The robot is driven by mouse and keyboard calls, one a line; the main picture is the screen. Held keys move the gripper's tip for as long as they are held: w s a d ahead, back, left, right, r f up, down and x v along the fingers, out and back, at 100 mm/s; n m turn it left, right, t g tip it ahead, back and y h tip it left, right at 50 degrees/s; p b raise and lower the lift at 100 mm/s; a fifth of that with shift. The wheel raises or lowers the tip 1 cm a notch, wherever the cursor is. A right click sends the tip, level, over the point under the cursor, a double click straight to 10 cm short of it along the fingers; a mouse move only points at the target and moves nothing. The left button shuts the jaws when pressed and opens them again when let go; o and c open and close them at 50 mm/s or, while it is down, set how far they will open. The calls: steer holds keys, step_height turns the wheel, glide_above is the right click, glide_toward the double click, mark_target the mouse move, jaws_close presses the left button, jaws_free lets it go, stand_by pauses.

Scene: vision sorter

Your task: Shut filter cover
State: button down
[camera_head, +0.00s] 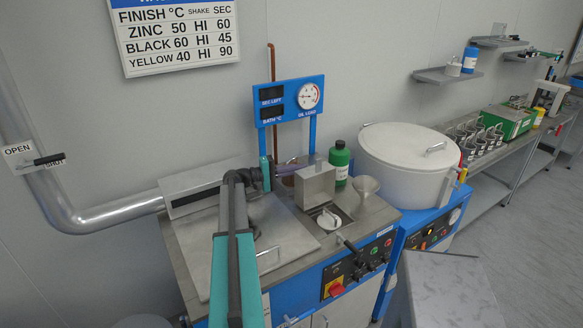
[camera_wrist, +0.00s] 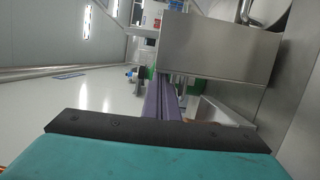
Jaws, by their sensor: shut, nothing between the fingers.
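The filter cover appears to be the upright metal flap (camera_head: 315,186) on the bench top. It stands raised behind a square opening with a round white filter (camera_head: 329,221) in it. My gripper (camera_head: 302,166), with purple fingers, is at the upper left of the flap, near its top edge. In the wrist view my gripper (camera_wrist: 161,92) is shut and empty. A large metal panel (camera_wrist: 220,48), likely the same flap, fills the upper right there. I cannot tell whether the fingers touch it.
The metal bench (camera_head: 285,217) also carries a green bottle (camera_head: 340,161), a funnel (camera_head: 366,186) and a gauge post (camera_head: 289,98). A white lidded drum (camera_head: 406,165) stands to the right. A duct (camera_head: 110,211) runs along the left. A grey box top (camera_head: 447,290) is at front right.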

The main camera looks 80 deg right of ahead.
steer(key=shift+s+d, duration=0.1)
steer(key=shift+s, duration=0.05)
stand_by(0.5)
